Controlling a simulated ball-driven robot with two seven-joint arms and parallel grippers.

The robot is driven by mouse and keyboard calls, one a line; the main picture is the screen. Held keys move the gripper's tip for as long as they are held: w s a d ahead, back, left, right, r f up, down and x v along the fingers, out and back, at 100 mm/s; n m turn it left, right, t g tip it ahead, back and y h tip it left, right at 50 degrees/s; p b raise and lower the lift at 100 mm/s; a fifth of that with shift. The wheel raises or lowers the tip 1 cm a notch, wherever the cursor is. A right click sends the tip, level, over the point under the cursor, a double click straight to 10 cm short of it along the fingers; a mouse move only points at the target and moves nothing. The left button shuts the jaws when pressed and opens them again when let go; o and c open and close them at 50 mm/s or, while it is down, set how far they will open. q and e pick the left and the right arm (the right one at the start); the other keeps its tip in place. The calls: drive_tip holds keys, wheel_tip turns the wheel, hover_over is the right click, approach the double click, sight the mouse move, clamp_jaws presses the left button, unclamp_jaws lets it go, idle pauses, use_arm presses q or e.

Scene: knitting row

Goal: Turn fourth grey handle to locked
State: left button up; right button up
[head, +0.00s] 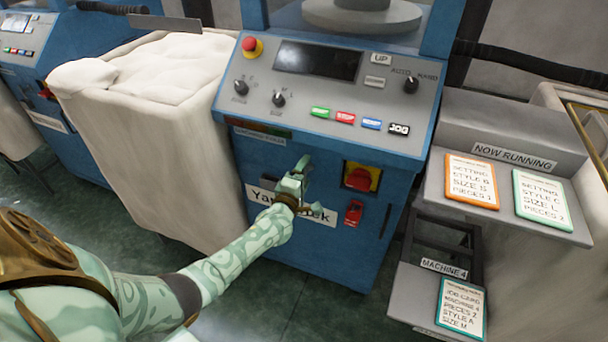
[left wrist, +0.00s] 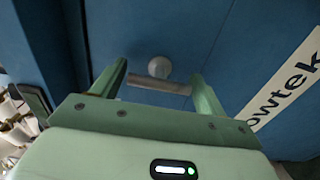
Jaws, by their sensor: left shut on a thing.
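The blue knitting machine (head: 320,240) stands in the middle of the head view, with a "Yarrowtek" plate partly covered by my left arm. My left gripper (head: 297,177) is at the machine's front panel, just above the plate. In the left wrist view the grey handle (left wrist: 158,85) is a short bar with a round hub on the blue panel. The left gripper's fingers (left wrist: 157,88) are shut on the bar, one at each end. The bar lies nearly level in that picture. In the head view my gripper hides the handle. My right gripper is not in view.
A red and yellow switch (head: 361,178) and a red padlock (head: 353,212) are right of my left gripper. A white padded bin (head: 150,130) stands to the left. At right, a grey stand (head: 510,120) holds cards under "NOW RUNNING".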

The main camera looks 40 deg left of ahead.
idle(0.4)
use_arm(q)
drive_tip(key=o, duration=0.9)
drive_tip(key=shift+c, duration=0.2)
drive_tip(key=shift+s, duration=0.25)
drive_tip(key=p+v, duration=0.5)
drive_tip(key=v, duration=1.1)
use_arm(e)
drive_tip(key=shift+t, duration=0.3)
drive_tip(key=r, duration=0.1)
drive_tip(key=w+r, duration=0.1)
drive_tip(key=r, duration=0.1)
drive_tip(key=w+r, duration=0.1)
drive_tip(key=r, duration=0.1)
use_arm(q)
drive_tip(key=shift+w+d, duration=0.1)
drive_tip(key=shift+d, duration=0.05)
